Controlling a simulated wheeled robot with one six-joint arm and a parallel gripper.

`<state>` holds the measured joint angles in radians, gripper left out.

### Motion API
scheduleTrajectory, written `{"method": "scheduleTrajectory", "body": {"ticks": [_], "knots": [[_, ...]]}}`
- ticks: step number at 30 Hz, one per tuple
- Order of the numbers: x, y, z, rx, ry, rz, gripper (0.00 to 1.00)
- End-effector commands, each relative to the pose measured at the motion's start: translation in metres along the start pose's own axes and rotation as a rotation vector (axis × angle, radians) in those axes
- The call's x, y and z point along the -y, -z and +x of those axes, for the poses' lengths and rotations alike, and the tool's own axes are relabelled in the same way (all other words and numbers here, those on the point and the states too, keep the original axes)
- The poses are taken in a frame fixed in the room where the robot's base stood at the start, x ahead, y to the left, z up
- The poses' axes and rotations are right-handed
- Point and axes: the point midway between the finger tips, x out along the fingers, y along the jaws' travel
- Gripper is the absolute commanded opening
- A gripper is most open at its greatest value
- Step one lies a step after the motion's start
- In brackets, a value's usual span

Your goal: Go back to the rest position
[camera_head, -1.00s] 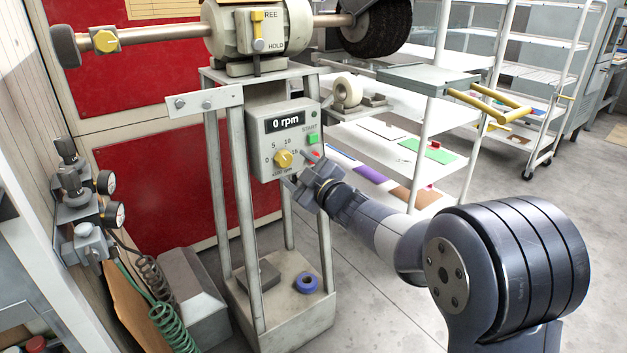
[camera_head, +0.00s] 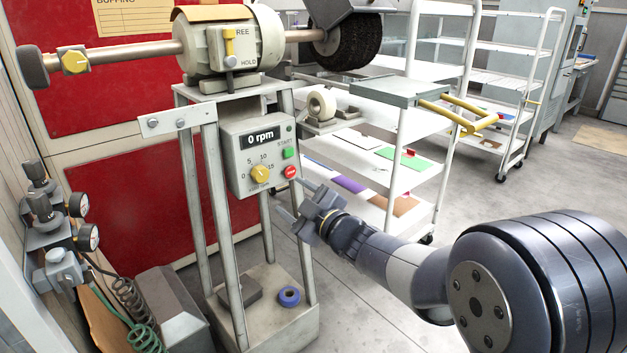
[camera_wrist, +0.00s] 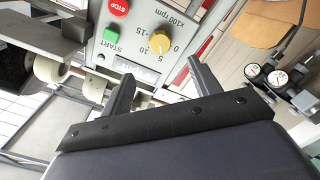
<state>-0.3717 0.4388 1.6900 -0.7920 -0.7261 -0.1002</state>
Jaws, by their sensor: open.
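My gripper (camera_head: 296,201) is open and empty in the head view, in front of and to the lower right of the control box (camera_head: 254,152). Its fingers point toward the box and are apart from it. The box reads 0 rpm and carries a yellow speed knob (camera_head: 260,174), a green start button (camera_head: 288,153) and a red stop button (camera_head: 291,171). In the wrist view my gripper (camera_wrist: 158,80) shows two spread fingers with nothing between them. The stop button (camera_wrist: 119,8), start button (camera_wrist: 110,36) and knob (camera_wrist: 159,43) lie beyond them.
The buffing machine (camera_head: 230,45) with its dark brush (camera_head: 348,42) stands on a metal stand (camera_head: 211,210). A shelf cart (camera_head: 395,165) with yellow handles (camera_head: 470,115) is behind my arm. Gauges (camera_head: 87,237) are at the left. The floor at right (camera_head: 545,185) is clear.

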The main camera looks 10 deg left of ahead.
Motion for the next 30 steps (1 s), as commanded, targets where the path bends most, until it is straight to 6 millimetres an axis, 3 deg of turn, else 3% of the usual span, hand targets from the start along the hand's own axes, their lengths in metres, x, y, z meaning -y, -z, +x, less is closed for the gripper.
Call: {"method": "scheduleTrajectory", "body": {"ticks": [18,24,30], "knots": [[0.001,0.000,0.086,-0.001,0.001,0.000,0.59],[0.000,0.000,0.103,-0.001,0.000,0.001,0.59],[0.000,0.001,0.107,0.000,0.000,0.012,0.59]]}}
